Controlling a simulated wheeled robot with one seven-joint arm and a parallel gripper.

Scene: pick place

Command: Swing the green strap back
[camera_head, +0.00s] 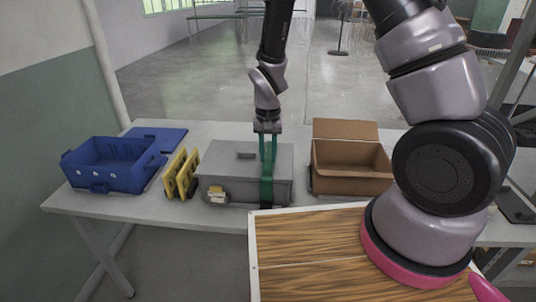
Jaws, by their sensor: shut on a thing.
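A green strap (267,188) runs over the grey metal box (222,168) on the table, upright at its upper end and hanging down the box's front. My gripper (267,136) points down above the box and is shut on the strap's upper part. The strap's lower end is at the box's front side, near the table edge. A small yellowish item (217,195) shows at the box's front left. The fingertips are small here, and the strap partly hides them.
A blue crate (100,180) and yellow holders (180,174) stand left of the grey box. An open cardboard box (350,183) stands to its right. A wood-topped surface (300,245) lies in front, below my arm. Free table shows at the front left.

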